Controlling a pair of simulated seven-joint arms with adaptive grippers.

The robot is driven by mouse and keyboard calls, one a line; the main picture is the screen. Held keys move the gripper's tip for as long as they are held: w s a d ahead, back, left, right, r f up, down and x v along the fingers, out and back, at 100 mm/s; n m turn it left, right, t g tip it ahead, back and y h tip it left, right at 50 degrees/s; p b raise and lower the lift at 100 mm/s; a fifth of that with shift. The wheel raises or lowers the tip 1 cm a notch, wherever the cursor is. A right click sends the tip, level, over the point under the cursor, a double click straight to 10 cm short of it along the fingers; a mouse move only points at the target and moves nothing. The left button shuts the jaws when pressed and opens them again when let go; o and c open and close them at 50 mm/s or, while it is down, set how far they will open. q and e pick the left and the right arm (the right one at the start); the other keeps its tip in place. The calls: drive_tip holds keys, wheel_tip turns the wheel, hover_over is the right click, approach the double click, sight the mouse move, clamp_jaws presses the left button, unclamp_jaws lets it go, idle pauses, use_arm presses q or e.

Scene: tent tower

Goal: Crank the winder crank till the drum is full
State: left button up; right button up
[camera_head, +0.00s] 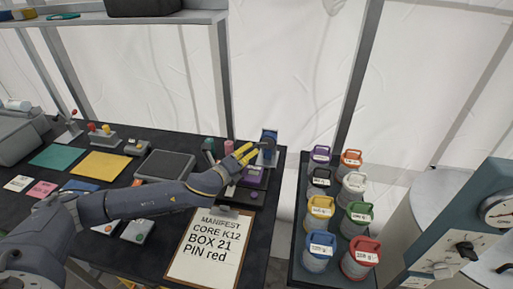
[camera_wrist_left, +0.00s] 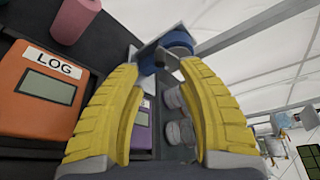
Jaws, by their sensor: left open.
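The winder (camera_head: 269,137), with a blue drum and a grey frame, stands at the right back of the dark table. In the left wrist view the blue drum (camera_wrist_left: 178,40) sits at the top, just beyond the fingertips. My left gripper (camera_head: 252,152) has yellow fingers and reaches to the winder's left side. It also shows in the left wrist view (camera_wrist_left: 160,66), open, with a dark part of the winder near the gap between its tips. I cannot tell whether they touch. The crank handle and the drum's fill are not clear. My right gripper is out of view.
An orange LOG box (camera_wrist_left: 37,84) and a pink cylinder (camera_wrist_left: 75,18) are close to the left gripper. A manifest clipboard (camera_head: 209,250) lies in front. A rack of coloured canisters (camera_head: 320,209) stands to the right, across a gap. A purple box (camera_head: 252,174) sits near the winder.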

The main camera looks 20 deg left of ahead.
sight(257, 145)
use_arm(q)
drive_tip(key=shift+x, duration=3.55)
clamp_jaws()
